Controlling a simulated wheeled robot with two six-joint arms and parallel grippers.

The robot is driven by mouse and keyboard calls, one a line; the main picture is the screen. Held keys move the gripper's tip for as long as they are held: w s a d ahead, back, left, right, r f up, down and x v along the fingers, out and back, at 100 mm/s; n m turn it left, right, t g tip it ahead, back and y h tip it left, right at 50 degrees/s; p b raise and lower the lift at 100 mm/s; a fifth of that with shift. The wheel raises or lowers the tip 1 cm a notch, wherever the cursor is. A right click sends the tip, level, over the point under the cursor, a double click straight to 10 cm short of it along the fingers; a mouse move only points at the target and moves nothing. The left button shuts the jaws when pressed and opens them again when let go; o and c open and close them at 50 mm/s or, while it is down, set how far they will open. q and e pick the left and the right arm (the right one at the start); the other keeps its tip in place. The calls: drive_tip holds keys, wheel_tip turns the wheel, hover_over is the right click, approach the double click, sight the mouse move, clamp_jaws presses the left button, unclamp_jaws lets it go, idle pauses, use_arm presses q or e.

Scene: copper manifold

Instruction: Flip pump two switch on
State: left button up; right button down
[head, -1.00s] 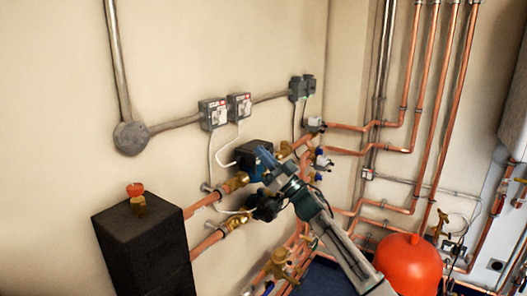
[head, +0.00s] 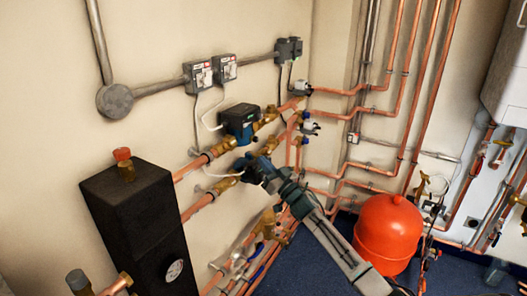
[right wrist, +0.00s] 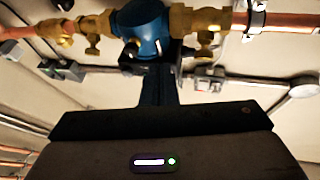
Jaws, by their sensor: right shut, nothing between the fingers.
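Two small grey switch boxes with red-and-white labels are on the wall, a left one (head: 198,77) and a right one (head: 224,69). Their lever positions are too small to read, and I cannot tell which one is pump two's. My right gripper (head: 262,172) is shut and empty, low and to the right of the boxes, well apart from them. It overlaps the lower pump in the head view and hides part of it; I cannot tell whether they touch. In the right wrist view the shut fingers (right wrist: 159,90) point toward a blue pump (right wrist: 146,30). My left gripper is not in view.
The upper blue pump (head: 240,122) and brass-fitted copper pipes stand out from the wall below the boxes. A black block (head: 130,215) is at left, a red tank (head: 388,232) at right. A dark grey box (head: 289,49) is right of the switches.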

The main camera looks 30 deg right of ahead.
drive_tip(key=shift+s+d+f+m+h, duration=0.15)
drive_tip(key=shift+f+h, duration=0.1)
drive_tip(key=shift+f, duration=0.3)
drive_tip(key=shift+d+f+m+h, duration=0.1)
drive_tip(key=shift+d+f+h, duration=0.1)
drive_tip(key=shift+f, duration=0.4)
drive_tip(key=shift+s+d+f+m+h, duration=0.1)
drive_tip(key=shift+f+h, duration=0.15)
drive_tip(key=shift+f, duration=0.3)
drive_tip(key=s+f+m+g+h, duration=0.15)
drive_tip(key=s+f+g, duration=0.3)
drive_tip(key=f, duration=1.15)
drive_tip(key=s+f+g+h, duration=0.25)
drive_tip(key=s+f, duration=0.25)
drive_tip(key=f, duration=1.2)
drive_tip(key=s+a+f+g, duration=0.3)
drive_tip(key=s+f+g, duration=0.2)
drive_tip(key=s+f, duration=1.2)
drive_tip(key=s+a+f+g, duration=0.3)
drive_tip(key=s+f, duration=0.3)
drive_tip(key=s, duration=0.6)
drive_tip(key=s+a+f+n+g+y, duration=0.1)
drive_tip(key=s+a+f+g, duration=0.2)
drive_tip(key=s, duration=0.9)
drive_tip(key=s+a+f+n+g+b, duration=0.1)
drive_tip(key=s+a+f+g, duration=0.2)
drive_tip(key=s+a+f, duration=0.4)
drive_tip(key=s+f, duration=0.4)
drive_tip(key=s, duration=0.2)
drive_tip(key=shift+f, duration=0.2)
